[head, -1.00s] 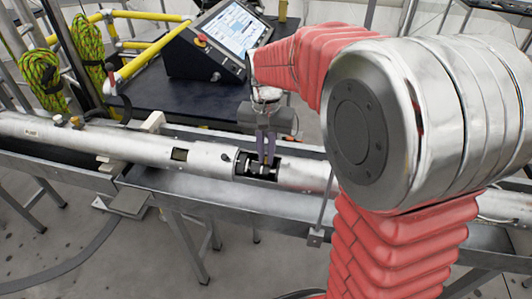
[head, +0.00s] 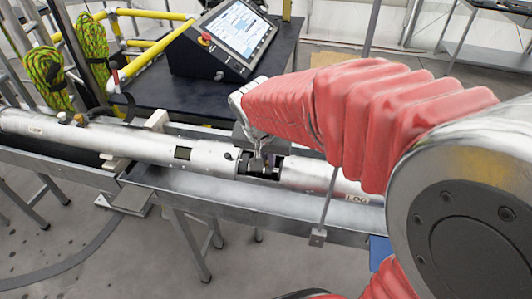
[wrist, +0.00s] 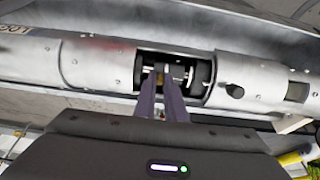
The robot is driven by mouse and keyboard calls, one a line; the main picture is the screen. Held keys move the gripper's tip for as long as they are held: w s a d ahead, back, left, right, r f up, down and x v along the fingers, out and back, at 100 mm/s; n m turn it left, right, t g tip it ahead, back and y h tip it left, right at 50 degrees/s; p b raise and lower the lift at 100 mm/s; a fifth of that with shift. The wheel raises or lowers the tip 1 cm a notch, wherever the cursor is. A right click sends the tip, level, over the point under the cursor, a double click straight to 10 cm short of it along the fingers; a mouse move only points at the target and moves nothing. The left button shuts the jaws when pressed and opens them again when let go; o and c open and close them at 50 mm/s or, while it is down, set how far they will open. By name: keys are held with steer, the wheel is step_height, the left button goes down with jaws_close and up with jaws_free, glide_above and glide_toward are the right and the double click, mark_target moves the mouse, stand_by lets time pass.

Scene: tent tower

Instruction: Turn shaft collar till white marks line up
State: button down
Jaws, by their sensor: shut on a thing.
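A silver tube lies across the head view (head: 212,159), with a cut-out window (head: 276,169) showing dark shaft parts. My gripper (head: 258,168) reaches down into this window. In the wrist view, both fingertips (wrist: 161,75) are inside the window, closed around a small part on the shaft, which I take to be the shaft collar (wrist: 164,67). Black rings (wrist: 201,74) and bright metal parts sit beside the fingers. The fingers hide most of the collar. I cannot make out the white marks clearly.
The tube rests over a grey metal trough (head: 210,185), with a thin upright rod (head: 328,205) to the right of the window. A control console (head: 222,40) stands on a dark table behind. Green ropes (head: 50,82) hang at left.

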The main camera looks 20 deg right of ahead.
steer(key=shift+s+a+f+t+h, duration=0.15)
steer(key=shift+s+a+t+h, duration=0.2)
steer(key=shift+t, duration=0.35)
steer(key=shift+d, duration=0.1)
steer(key=c, duration=1.8)
jaws_free()
steer(key=shift+s, duration=0.1)
steer(key=v, duration=1.3)
steer(key=shift+s+a, duration=0.25)
steer(key=shift+s, duration=0.05)
